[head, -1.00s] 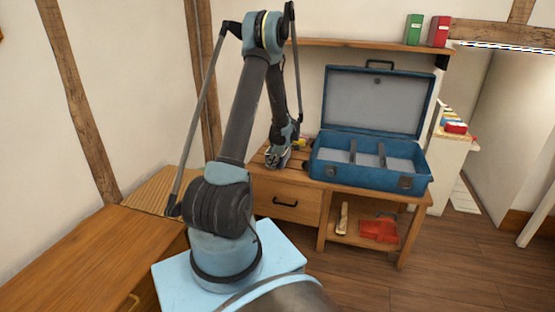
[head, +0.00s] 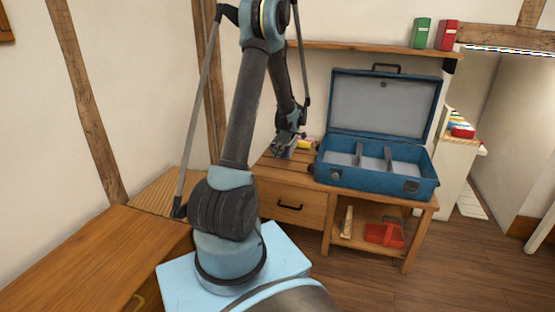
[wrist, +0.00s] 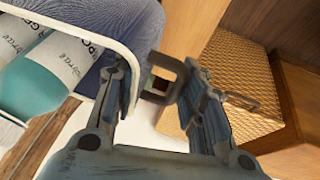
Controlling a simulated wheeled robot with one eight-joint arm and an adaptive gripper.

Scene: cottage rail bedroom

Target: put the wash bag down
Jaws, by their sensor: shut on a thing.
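The wash bag (wrist: 128,22), blue-grey fabric with a white rim, fills the upper left of the wrist view. Pale bottles with printed labels and teal lower parts (wrist: 48,70) lie inside its rim. My gripper (wrist: 158,85) is shut on the bag, with one finger against the rim side. A dark brown loop (wrist: 178,68) shows between the fingers; I cannot tell whether it belongs to the bag. In the head view my gripper (head: 287,146) is over the left end of the wooden bench (head: 272,172). The bag cannot be made out there.
An open blue case (head: 408,183) with dividers stands on the bench, right of my gripper. A small yellow thing (head: 306,145) lies between them. A red item (head: 384,235) is on the lower shelf. A wooden cabinet top (head: 90,250) at front left is bare.

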